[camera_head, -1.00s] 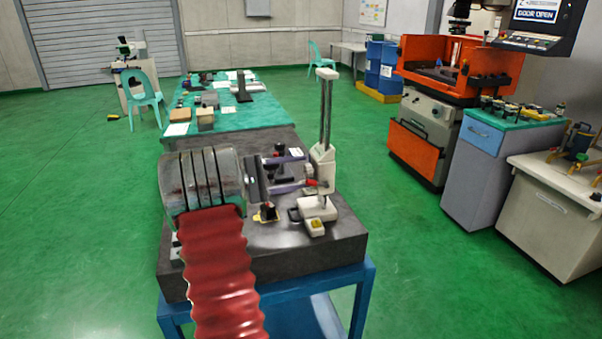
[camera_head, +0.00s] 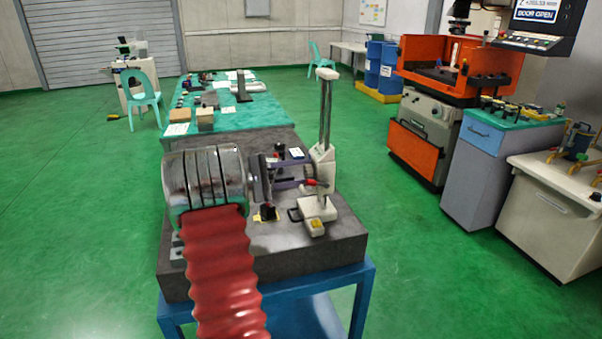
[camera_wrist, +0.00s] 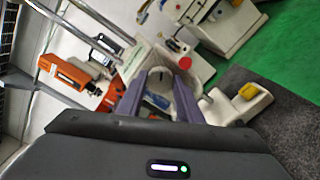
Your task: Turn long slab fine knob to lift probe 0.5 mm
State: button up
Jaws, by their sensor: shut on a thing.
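The white upright gauge stand (camera_head: 326,115) stands on the dark granite slab (camera_head: 330,245), with its pale base (camera_head: 318,208) near the right front. My gripper (camera_head: 311,174) reaches from the left to the lower part of its column. In the wrist view, my gripper's two purple fingers (camera_wrist: 160,92) sit on either side of a pale round part (camera_wrist: 160,76), which appears to be the fine knob. The contact is partly hidden by the fingers. A red knob (camera_wrist: 184,62) lies just beyond the right finger. The probe tip cannot be made out.
A small black item on a yellow patch (camera_head: 267,213) lies left of the base. Behind is a green-topped table (camera_head: 225,118) with several parts. The slab's right front is clear.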

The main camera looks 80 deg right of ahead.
jog(key=shift+f+n, duration=0.15)
jog(key=shift+n, duration=0.35)
jog(key=o, duration=1)
jog(key=shift+w, duration=0.1)
jog(key=v, duration=1.3)
jog(key=shift+w+a, duration=0.2)
jog(key=shift+w, duration=0.1)
